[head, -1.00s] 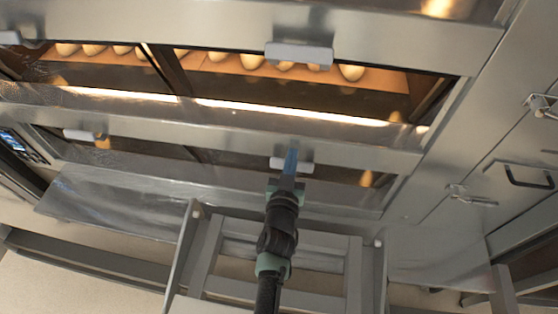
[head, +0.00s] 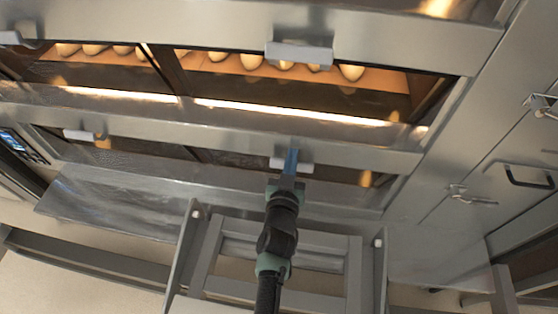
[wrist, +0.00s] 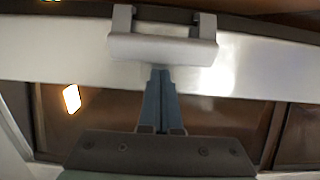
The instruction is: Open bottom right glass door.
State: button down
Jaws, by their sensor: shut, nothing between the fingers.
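The bottom right glass door (head: 240,160) is the lower dark pane under a steel rail, and it looks closed. Its pale handle (head: 277,163) sticks out from the rail in the head view, partly hidden behind my gripper (head: 291,158). In the wrist view the handle (wrist: 163,48) is a pale bar on two brackets across the top middle. My gripper (wrist: 160,75) has its blue fingers together and empty, with the tips at the lower edge of the handle bar. I cannot tell whether they touch it.
The upper right oven door (head: 290,95), with its own handle (head: 299,54), shows lit rolls inside. The bottom left handle (head: 80,135) is to the left. A grey metal frame (head: 285,225) stands below my arm. Steel cabinet doors with latches (head: 470,195) are at right.

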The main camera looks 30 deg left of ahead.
jog(key=shift+f, duration=0.15)
jog(key=shift+s+f+b, duration=0.15)
jog(key=shift+f+b, duration=0.65)
jog(key=shift+s+f+b, duration=0.1)
jog(key=shift+f+b, duration=0.65)
jog(key=shift+f, duration=0.05)
jog(key=shift+w+f+b, duration=0.1)
jog(key=shift+f+b, duration=0.85)
jog(key=shift+f, duration=0.1)
jog(key=r+p+v, duration=0.1)
jog(key=p+v, duration=0.2)
jog(key=v, duration=0.4)
jog(key=shift+r, duration=0.3)
